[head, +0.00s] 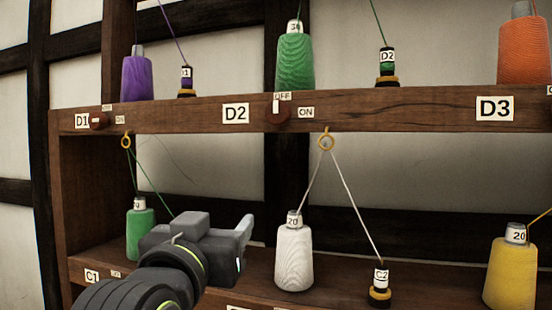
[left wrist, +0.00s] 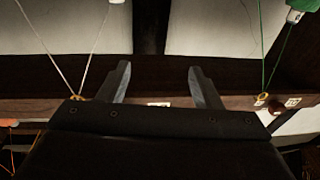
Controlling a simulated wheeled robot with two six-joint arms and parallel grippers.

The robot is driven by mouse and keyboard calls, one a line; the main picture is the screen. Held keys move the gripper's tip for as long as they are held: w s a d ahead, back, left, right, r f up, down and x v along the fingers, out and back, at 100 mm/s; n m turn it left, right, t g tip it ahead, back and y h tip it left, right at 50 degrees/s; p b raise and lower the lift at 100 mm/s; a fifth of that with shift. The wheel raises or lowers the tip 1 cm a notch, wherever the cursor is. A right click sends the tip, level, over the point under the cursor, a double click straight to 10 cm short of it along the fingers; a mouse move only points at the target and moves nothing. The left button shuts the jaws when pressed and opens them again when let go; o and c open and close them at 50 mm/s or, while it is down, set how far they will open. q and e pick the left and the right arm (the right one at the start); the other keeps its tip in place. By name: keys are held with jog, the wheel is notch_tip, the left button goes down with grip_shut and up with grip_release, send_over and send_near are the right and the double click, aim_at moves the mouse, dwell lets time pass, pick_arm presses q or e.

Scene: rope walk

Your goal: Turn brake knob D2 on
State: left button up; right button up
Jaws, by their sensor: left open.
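Brake knob D2 (head: 282,116) is a dark reddish-brown round knob on the front of the upper shelf board, right of the D2 label (head: 236,113). Its white pointer stands upright, towards the OFF label (head: 282,96); the ON label (head: 306,112) is to its right. My left gripper (head: 243,238) is below and left of the knob, in front of the lower shelf, apart from it and empty. In the left wrist view its two fingers (left wrist: 160,72) are spread. That view looks upside down, and knob D2 is not visible there. My right gripper is not in view.
The D1 knob (head: 98,120) is on the same board. A brass ring (head: 326,142) with white thread hangs just right of knob D2. A white cone (head: 294,258) and the C2 bobbin (head: 380,287) stand on the lower shelf. A green cone (head: 295,65) stands above the knob.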

pick_arm(q)
jog(key=s+d+r+m+t+h, duration=0.1)
jog(key=s+d+r+t+h, duration=0.15)
jog(key=s+r, duration=0.75)
jog(key=p, duration=0.7)
send_near(276, 112)
jog(key=shift+h, duration=0.35)
jog(key=x, duration=0.8)
jog(key=shift+a, duration=0.15)
jog(key=shift+w+d+r, duration=0.15)
jog(key=shift+w+d, duration=0.05)
jog(key=shift+w, duration=0.45)
jog(key=c, duration=1)
jog(key=shift+o, duration=0.2)
jog(key=shift+m, duration=0.3)
